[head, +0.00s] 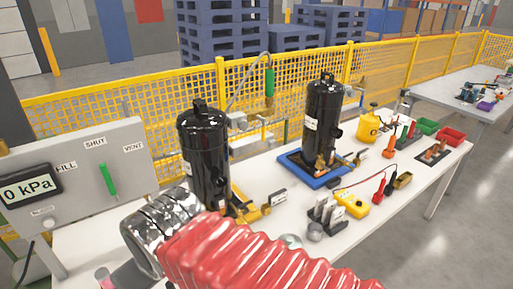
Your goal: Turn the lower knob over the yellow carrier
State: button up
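The yellow carrier (247,214) sits on the white table under the left black compressor (203,150). Most of the carrier is hidden behind the compressor and my arm. Small brass fittings (230,207) show low at the compressor's right side, just over the carrier. They are too small to tell which is the lower knob. My arm, with a silver wrap and a red ribbed sleeve, crosses the front of the view. My gripper is not visible.
A grey panel (88,160) with a green lever stands at left, reading 0 kPa. A second black compressor (322,115) stands on a blue carrier (300,174). A hose with a green grip (269,82) hangs between the compressors. Yellow meter (350,203) and small blocks lie nearby.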

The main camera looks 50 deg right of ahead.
aim_at(273, 143)
jog(key=u, duration=1.2)
jog(key=k, duration=1.8)
jog(key=z, duration=0.85)
jog(key=i, duration=0.55)
